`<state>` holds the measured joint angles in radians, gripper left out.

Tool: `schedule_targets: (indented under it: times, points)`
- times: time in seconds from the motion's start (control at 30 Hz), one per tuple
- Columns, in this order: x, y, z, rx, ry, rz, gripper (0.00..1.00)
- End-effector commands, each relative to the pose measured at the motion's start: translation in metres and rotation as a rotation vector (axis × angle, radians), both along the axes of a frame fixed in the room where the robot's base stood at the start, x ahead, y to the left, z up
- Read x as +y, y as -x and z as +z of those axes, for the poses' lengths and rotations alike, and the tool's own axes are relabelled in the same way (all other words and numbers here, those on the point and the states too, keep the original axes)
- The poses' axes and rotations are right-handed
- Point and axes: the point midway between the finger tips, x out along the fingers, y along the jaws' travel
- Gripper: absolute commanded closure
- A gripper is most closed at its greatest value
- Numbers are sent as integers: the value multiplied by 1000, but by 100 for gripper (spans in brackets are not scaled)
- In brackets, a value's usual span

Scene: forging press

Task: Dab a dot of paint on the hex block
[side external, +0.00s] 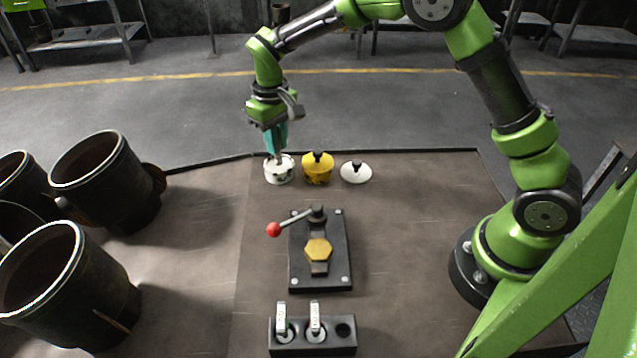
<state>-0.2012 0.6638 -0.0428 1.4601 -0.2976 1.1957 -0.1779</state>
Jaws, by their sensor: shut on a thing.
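My gripper (276,149) points down at the white paint pot (279,175) at the back of the work table. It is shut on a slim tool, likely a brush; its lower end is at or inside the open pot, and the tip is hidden. A white lid (357,176) with a black knob lies on the table to the right. The yellow pot (317,174) between them has its black-knobbed lid on. The golden hex block (318,250) sits on the dark clamp fixture (336,272) in the middle of the table, clear of my gripper.
The clamp's lever ends in a red ball (273,230) to the left of the block. A black rack (343,349) in front holds two upright tools (282,318) and has one empty hole at right. Large dark pipe pieces (70,290) stand at the left.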

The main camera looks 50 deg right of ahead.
Motion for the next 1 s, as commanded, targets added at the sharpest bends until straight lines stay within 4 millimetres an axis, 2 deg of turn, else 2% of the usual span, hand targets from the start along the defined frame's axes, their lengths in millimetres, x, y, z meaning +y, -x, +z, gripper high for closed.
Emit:
schedule_targets:
  times: [1.0]
  points:
    - [0,0,-8,1,0,0,100]
